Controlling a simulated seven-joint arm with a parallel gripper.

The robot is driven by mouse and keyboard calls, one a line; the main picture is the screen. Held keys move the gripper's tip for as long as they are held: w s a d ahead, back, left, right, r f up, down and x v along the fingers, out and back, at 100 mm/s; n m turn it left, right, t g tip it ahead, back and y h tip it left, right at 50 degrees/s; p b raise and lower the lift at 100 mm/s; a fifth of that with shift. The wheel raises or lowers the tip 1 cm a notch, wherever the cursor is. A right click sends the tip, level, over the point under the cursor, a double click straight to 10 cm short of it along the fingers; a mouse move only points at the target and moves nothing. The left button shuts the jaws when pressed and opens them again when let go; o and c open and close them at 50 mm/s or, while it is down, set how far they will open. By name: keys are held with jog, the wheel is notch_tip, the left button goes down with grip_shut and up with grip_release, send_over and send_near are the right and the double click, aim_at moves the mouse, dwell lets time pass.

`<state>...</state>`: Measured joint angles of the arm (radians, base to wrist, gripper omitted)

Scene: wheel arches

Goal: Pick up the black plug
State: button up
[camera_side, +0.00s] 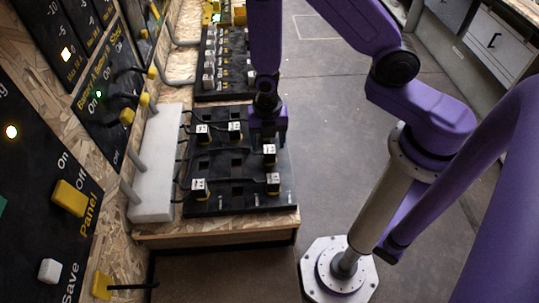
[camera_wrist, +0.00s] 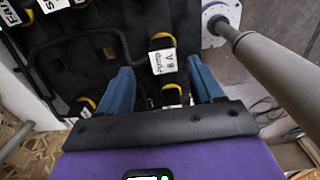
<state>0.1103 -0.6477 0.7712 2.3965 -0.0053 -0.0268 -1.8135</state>
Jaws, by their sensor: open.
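Several black plugs with yellow bands and white labels stand on a black socket board (camera_side: 215,208). In the wrist view, one plug with a white label (camera_wrist: 163,62) is between or just beyond the tips of my blue fingers. Another yellow-banded plug (camera_wrist: 172,92) shows closer to the palm, between the fingers. My gripper (camera_side: 268,138) is over the right rear part of the board, pointing down, and it also shows in the wrist view (camera_wrist: 161,70). The fingers are apart, with no plug clamped. I cannot tell which plug is the named one.
A labelled plug (camera_side: 269,153) stands just in front of my gripper, and others stand to its left (camera_side: 235,131). Black cables run along the board's left side. A white block (camera_side: 155,165) borders the board. A second board (camera_side: 222,65) lies behind. Open floor is at right.

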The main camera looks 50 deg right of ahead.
aim_at(269, 149)
jog(key=f, duration=0.3)
jog(key=shift+s+d+f, duration=0.2)
jog(key=shift+d, duration=0.05)
jog(key=shift+f, duration=0.85)
jog(key=c, duration=1.1)
